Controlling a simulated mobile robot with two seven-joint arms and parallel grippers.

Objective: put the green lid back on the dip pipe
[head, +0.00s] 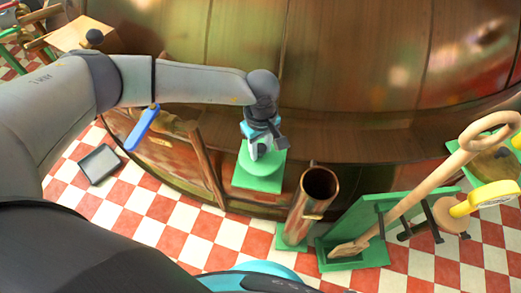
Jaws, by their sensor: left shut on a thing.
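The round green lid (262,169) is just below my left gripper (258,150), over a square green stand (257,186). My left gripper points down and is shut on the lid from above. I cannot tell whether the lid touches the stand or is held a little above it. The dip pipe (309,207) is the copper tube to the right of the lid. It stands slightly tilted in the picture with its dark mouth open, on a green foot. My right gripper is not in view.
The large copper kettle (350,60) fills the back. Right of the pipe, a long wooden paddle (410,198) leans in a green rack (355,245). A yellow-handled tool (485,198) is beside it. A grey tray (99,164) lies on the checkered floor at left.

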